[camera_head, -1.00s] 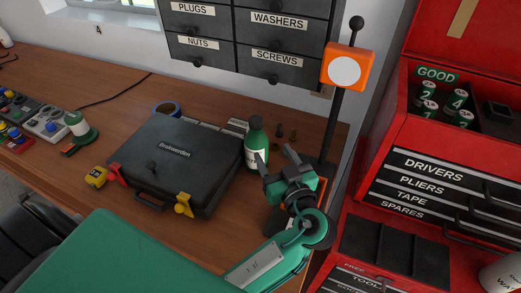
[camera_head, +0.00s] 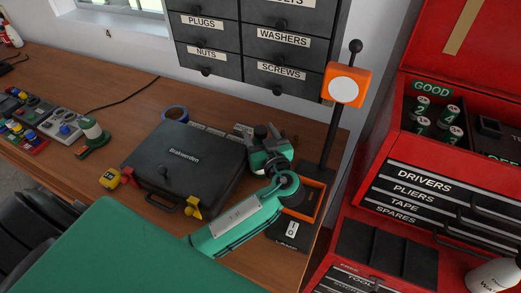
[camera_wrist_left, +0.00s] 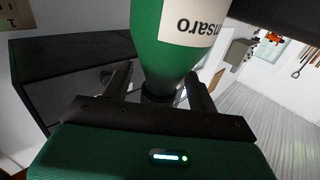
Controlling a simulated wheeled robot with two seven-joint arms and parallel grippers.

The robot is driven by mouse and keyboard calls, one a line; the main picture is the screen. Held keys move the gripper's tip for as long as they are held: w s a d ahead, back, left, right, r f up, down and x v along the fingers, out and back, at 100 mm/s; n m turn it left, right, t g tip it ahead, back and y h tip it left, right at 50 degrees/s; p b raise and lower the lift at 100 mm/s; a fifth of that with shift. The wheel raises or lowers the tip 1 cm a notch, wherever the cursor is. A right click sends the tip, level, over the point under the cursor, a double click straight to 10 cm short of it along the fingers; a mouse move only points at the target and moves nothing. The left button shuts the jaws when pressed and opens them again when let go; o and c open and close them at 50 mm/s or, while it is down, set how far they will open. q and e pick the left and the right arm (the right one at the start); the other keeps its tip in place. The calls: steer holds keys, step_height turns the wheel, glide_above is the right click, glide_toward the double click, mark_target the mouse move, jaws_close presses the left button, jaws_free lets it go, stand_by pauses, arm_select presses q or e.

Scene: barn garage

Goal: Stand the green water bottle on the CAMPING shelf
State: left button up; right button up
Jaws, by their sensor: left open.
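The green bottle (camera_wrist_left: 165,55) with a white label fills the upper middle of the left wrist view. Its lettering is upside down there, and its narrow end points toward my palm. My left gripper (camera_wrist_left: 162,85) is open, with one finger on each side of the bottle's narrow end; contact is not clear. In the head view my left gripper (camera_head: 266,133) is beside the black case at the back of the workbench, and it hides the bottle. No shelf marked CAMPING shows. My right gripper is not in view.
The black case (camera_head: 185,165) lies on the wooden workbench (camera_head: 100,85). A labelled drawer cabinet (camera_head: 250,47) hangs above. An orange-topped lamp (camera_head: 345,86) stands right of my gripper. The red tool chest (camera_head: 385,150) is farther right, with a white bottle (camera_head: 495,275) low at the edge.

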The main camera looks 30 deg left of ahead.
arm_select(q)
steer(key=shift+w+a, duration=0.5)
steer(key=shift+a, duration=0.05)
steer(key=shift+c, duration=0.5)
jaws_close()
steer(key=shift+r, duration=0.1)
